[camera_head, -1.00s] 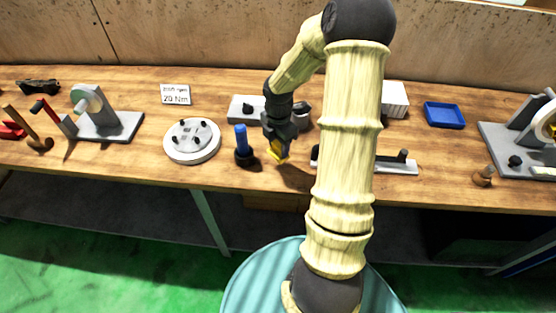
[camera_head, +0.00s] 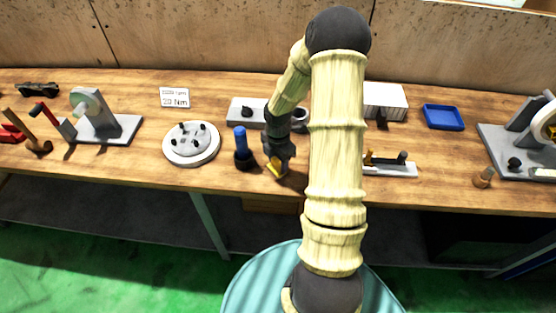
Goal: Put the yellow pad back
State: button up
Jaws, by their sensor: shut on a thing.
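My gripper (camera_head: 278,166) points down over the front part of the bench, just right of a dark stand with a blue handle. It is shut on the yellow pad (camera_head: 276,168), a small yellow piece showing between the dark fingers. The fingers hide part of the pad, and I cannot tell whether it touches the bench top. A grey fixture (camera_head: 392,169) to the right, partly behind my arm, has a small yellow-brown post and a dark post on it.
The blue-handled tool (camera_head: 241,148) stands close to the left of my gripper. A round grey plate with pegs (camera_head: 191,153) is further left. A grey block (camera_head: 239,111) lies behind. A blue tray (camera_head: 443,116) is at right. Bare wood lies in front.

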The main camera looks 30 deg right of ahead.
aim_at(278, 160)
jog(key=o, duration=0.9)
jog(key=shift+r, duration=0.1)
notch_tip(278, 160, up, 12)
jog(key=shift+f+p, duration=0.1)
jog(key=shift+p, duration=0.3)
jog(key=shift+s+a+r+m+t, duration=0.45)
jog(key=shift+s+a+r+m, duration=0.5)
jog(key=shift+s+a+m, duration=1.85)
jog(key=shift+s+a+r+m+t, duration=0.4)
jog(key=shift+s+a+r+m, duration=0.9)
jog(key=shift+m, duration=2.65)
jog(key=shift+s+a+r+m+t, duration=0.45)
jog(key=shift+s+a+r+m, duration=0.2)
jog(key=shift+s+a+m, duration=1.95)
